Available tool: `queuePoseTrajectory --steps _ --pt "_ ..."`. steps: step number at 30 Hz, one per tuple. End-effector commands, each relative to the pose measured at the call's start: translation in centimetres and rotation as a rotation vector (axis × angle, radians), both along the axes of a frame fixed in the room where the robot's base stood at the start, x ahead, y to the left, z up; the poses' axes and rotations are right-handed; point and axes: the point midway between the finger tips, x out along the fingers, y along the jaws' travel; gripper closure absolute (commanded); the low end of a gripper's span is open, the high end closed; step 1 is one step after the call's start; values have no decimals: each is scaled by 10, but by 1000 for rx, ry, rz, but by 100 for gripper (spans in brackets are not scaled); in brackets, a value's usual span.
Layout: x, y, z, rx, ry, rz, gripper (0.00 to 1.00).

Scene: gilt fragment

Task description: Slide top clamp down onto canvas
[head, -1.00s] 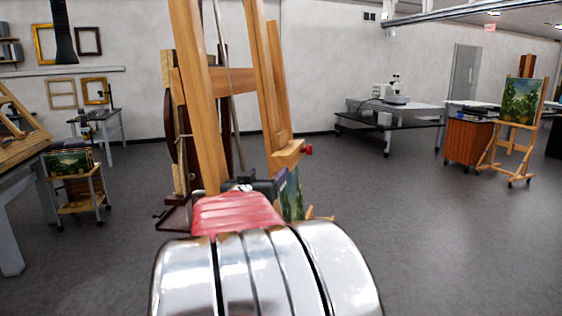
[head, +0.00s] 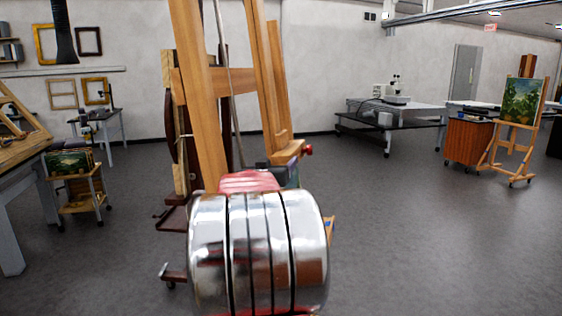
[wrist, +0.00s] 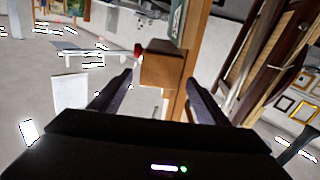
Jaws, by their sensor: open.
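A wooden clamp block (head: 287,153) with a red knob (head: 308,149) sits on the right-hand post of the large wooden easel (head: 202,110). In the wrist view the block (wrist: 163,66) and the easel post (wrist: 193,45) stand just beyond my fingertips. The red knob (wrist: 138,51) is at the block's left. My gripper (wrist: 160,80) is open and empty, its dark fingers on either side of the block and post, apparently short of them. In the head view my arm hides most of the gripper and the canvas area below the clamp.
A small easel with a landscape painting (head: 521,101) stands at the far right beside a wooden cabinet (head: 466,142). A microscope table (head: 410,112) is at the back. A trolley (head: 80,192) and a worktable (head: 22,165) are at left. The grey floor at right is clear.

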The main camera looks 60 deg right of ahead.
Motion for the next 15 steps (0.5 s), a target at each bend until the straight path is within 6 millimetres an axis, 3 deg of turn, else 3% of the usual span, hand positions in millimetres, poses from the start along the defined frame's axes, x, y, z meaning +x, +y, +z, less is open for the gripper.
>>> queuePoseTrajectory --steps 7,15 --pt "4 -27 0 0 0 0 31" --pt "5 -34 1 -1 0 0 31"
